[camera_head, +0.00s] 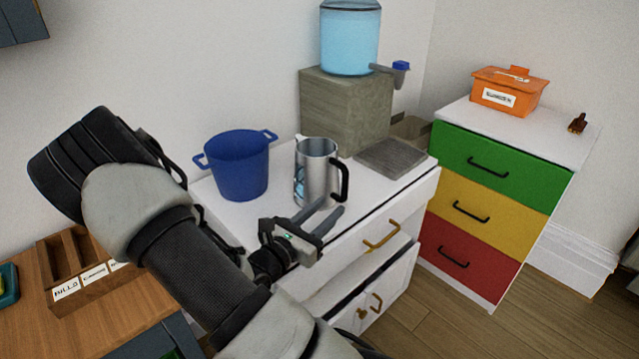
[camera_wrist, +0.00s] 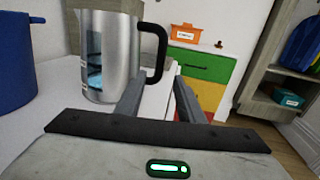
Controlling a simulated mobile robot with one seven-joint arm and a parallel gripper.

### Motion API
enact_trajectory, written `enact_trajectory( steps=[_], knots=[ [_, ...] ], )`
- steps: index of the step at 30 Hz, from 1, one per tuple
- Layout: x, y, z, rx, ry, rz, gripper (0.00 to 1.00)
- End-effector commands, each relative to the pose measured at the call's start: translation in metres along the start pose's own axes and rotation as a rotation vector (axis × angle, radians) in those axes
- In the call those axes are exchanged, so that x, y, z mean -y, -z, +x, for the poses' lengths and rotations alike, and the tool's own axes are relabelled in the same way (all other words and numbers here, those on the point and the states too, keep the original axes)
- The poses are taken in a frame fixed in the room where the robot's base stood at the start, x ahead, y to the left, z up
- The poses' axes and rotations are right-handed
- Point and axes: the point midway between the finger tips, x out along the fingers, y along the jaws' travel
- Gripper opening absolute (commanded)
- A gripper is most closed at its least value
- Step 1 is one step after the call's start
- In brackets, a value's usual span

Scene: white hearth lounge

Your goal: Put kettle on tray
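The kettle (camera_head: 316,172) is a silver metal jug with a black handle and a blue-tinted window. It stands upright on the white cabinet top, with its handle to the right. A flat grey-brown square (camera_head: 391,157), which looks like the tray, lies to its right with nothing on it. My gripper (camera_head: 329,211) is open and empty, low in front of the kettle on the handle side. In the wrist view the kettle (camera_wrist: 108,55) is at the upper left, and its handle appears above the space between my fingers (camera_wrist: 158,100). I see no contact.
A blue pot (camera_head: 238,165) stands left of the kettle. Behind is a stone-like block (camera_head: 345,108) bearing a water dispenser (camera_head: 350,38) with a protruding tap. A coloured drawer unit (camera_head: 488,180) stands right, with an orange box (camera_head: 508,92) on top. A wooden organiser (camera_head: 80,262) is lower left.

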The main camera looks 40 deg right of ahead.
Motion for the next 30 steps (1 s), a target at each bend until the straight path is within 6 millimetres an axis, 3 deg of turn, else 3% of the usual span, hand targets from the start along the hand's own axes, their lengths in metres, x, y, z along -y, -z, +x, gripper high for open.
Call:
enact_trajectory(
  steps=[3,11,21,29,30],
  knots=[
    [0.001,0.002,0.022,0.000,0.003,0.001,0.35],
    [0.000,0.001,0.041,0.000,0.002,0.001,0.35],
    [-0.001,-0.001,0.085,0.000,0.001,0.001,0.35],
    [-0.001,-0.002,0.088,-0.001,0.000,0.000,0.35],
    [-0.001,-0.002,0.088,-0.001,0.000,0.000,0.30]
  ],
)
